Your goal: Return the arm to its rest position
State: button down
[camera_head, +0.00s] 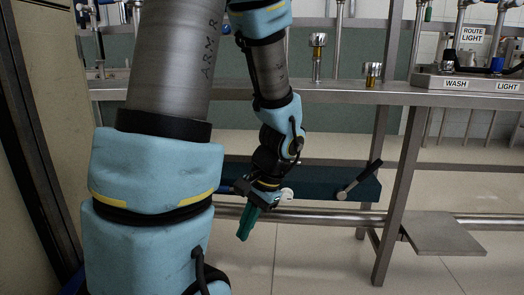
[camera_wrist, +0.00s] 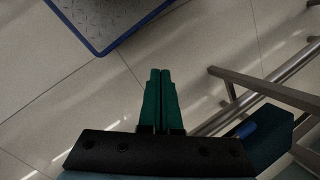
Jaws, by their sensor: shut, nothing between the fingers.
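My arm fills the left and middle of the head view, grey and black with light blue covers. My gripper (camera_head: 245,232) hangs at its end, pointing down, below the level of the steel bench top and in front of the lower rail. Its green fingers are pressed together with nothing between them. In the wrist view my gripper (camera_wrist: 160,72) shows the two green fingers side by side, over bare tiled floor.
A steel bench (camera_head: 345,90) with taps runs across the back; its leg (camera_head: 395,190) and lower rail (camera_head: 450,218) stand to the right. A small steel plate (camera_head: 445,233) juts out low. A blue-edged plate (camera_wrist: 95,15) lies at the wrist view's top. A pale panel (camera_head: 50,80) stands left.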

notch_tip(320, 180, up, 42)
jog(key=w+a+n+t+h+p, duration=0.1)
jog(key=a+n+h+p, duration=0.2)
jog(key=p, duration=3.6)
jog(key=n+h, duration=0.1)
jog(key=n, duration=0.2)
jog(key=shift+w+n+t, duration=0.15)
jog(key=shift+n+t, duration=0.25)
